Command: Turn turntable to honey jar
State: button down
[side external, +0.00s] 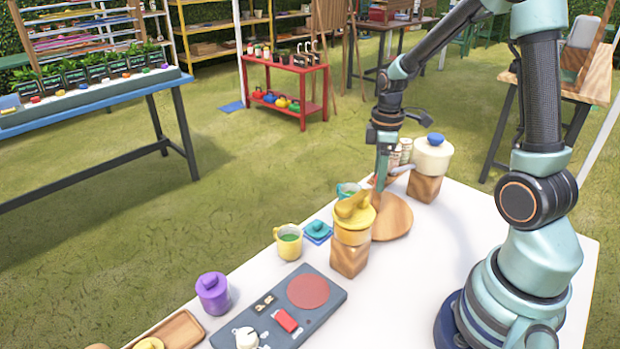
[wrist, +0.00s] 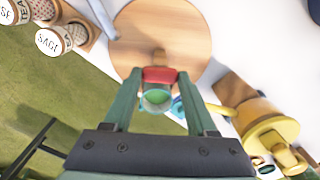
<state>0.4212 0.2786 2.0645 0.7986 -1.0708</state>
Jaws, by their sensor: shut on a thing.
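The turntable is a round wooden disc (side external: 395,218) on the white table; it also shows in the wrist view (wrist: 185,30). My gripper (side external: 381,180) is low at its far left edge. In the wrist view my gripper (wrist: 160,76) is shut on a small red knob (wrist: 160,74) joined to a short wooden post on the disc. I see no label that marks a honey jar. A yellow-lidded jar on a wooden block (side external: 351,240) stands just left of the disc. Labelled jars, one reading SAGE (wrist: 48,42), stand beside the disc in the wrist view.
A cream pot with a blue knob (side external: 433,155) stands behind the disc on a wooden block. A teal mug (wrist: 157,97) is close beneath my fingers in the wrist view. A yellow mug (side external: 289,242) and grey board (side external: 280,310) are left. The table's right part is clear.

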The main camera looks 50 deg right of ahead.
jog(key=shift+r+n, duration=0.1)
jog(key=shift+n, duration=5.3)
jog(key=shift+c, duration=1)
grip_release()
notch_tip(320, 180, up, 12)
